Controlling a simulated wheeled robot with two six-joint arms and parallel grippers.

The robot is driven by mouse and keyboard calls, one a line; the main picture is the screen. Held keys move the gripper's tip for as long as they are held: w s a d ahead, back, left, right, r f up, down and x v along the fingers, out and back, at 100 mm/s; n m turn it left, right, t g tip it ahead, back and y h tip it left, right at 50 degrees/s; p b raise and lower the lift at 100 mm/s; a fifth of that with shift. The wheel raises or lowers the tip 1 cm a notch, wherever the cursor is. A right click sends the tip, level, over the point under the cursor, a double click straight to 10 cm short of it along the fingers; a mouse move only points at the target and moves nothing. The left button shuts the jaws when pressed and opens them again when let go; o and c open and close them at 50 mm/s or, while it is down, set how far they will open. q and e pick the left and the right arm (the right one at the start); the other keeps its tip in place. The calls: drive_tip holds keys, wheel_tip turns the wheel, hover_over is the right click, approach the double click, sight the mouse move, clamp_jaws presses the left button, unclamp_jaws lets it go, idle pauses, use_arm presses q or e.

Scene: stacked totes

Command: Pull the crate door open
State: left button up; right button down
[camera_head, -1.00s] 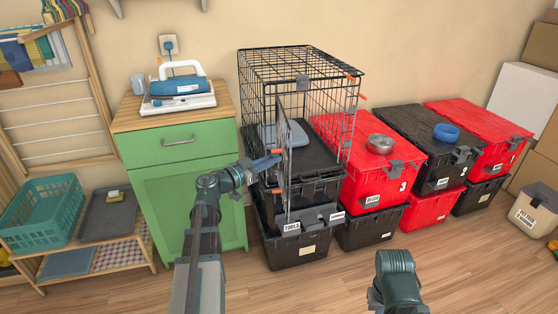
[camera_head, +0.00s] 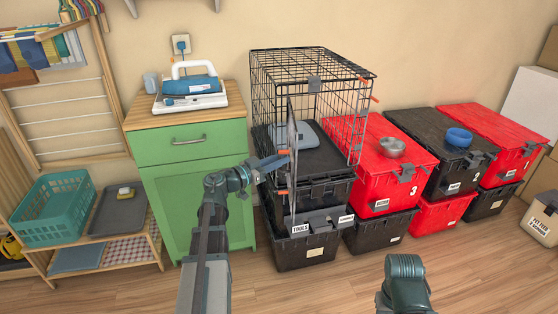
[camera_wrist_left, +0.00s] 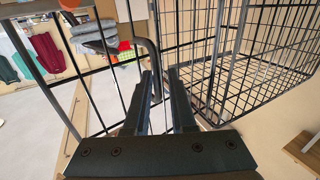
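The black wire crate (camera_head: 262,95) stands on stacked black totes against the wall. Its door (camera_head: 293,165) stands swung out from the front, seen nearly edge-on. My left gripper (camera_head: 274,163) is at the left side of the door. In the left wrist view, a bent grey bar (camera_wrist_left: 152,55) passes between the fingers of the left gripper (camera_wrist_left: 163,80). The bar lies near the left finger, with a gap on the right, so the gripper looks open around it. My right arm shows at the bottom of the head view, but its fingertips are out of frame.
A green cabinet (camera_head: 195,190) with a blue-and-white appliance (camera_head: 190,90) stands left of the crate. Red totes (camera_head: 395,180) and black totes (camera_head: 440,140) stand right of it. A steel bowl (camera_head: 391,147) and blue bowl (camera_head: 459,137) sit on top. The wooden floor in front is clear.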

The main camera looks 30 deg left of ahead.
use_arm(q)
drive_tip(key=shift+s, duration=0.1)
drive_tip(key=v, duration=1.3)
drive_tip(key=shift+s+a, duration=0.2)
drive_tip(key=shift+s, duration=0.1)
